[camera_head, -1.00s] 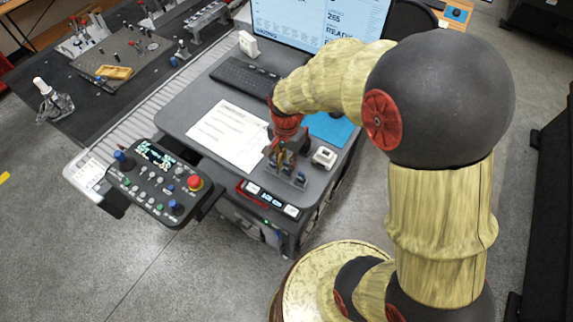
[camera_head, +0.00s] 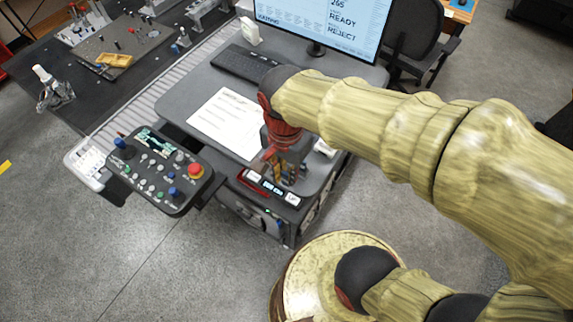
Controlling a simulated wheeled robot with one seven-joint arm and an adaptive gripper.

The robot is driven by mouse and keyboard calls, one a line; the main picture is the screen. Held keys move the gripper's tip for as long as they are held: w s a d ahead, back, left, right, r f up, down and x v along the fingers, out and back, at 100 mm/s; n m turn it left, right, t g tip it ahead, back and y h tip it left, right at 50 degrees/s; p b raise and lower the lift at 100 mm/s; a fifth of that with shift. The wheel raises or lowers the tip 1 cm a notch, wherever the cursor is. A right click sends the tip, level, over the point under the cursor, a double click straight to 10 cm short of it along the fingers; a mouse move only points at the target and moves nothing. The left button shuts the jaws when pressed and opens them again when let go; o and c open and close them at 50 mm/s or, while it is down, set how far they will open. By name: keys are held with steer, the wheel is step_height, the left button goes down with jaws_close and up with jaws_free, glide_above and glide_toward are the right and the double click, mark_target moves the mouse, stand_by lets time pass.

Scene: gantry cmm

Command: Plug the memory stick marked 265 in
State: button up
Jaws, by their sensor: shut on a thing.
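My gripper (camera_head: 277,158) hangs over the front right part of the grey desk, just behind the front panel. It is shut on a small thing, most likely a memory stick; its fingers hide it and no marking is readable. A small stand (camera_head: 291,176) with upright coloured pieces shows partly below and beside the gripper. A black panel with a red edge and several pale lit labels (camera_head: 268,187) lies along the desk's front edge, close in front of the gripper. The monitor (camera_head: 335,25) shows 265, READY, REJECT and WAITING.
A paper sheet (camera_head: 226,121) and keyboard (camera_head: 245,63) lie left of and behind the gripper. A control box (camera_head: 158,172) with knobs and a red button juts out at left.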

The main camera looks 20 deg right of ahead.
mark_target(286, 174)
steer(key=shift+r, duration=0.1)
stand_by(0.3)
steer(key=shift+r+p, duration=1.3)
steer(key=shift+r, duration=0.4)
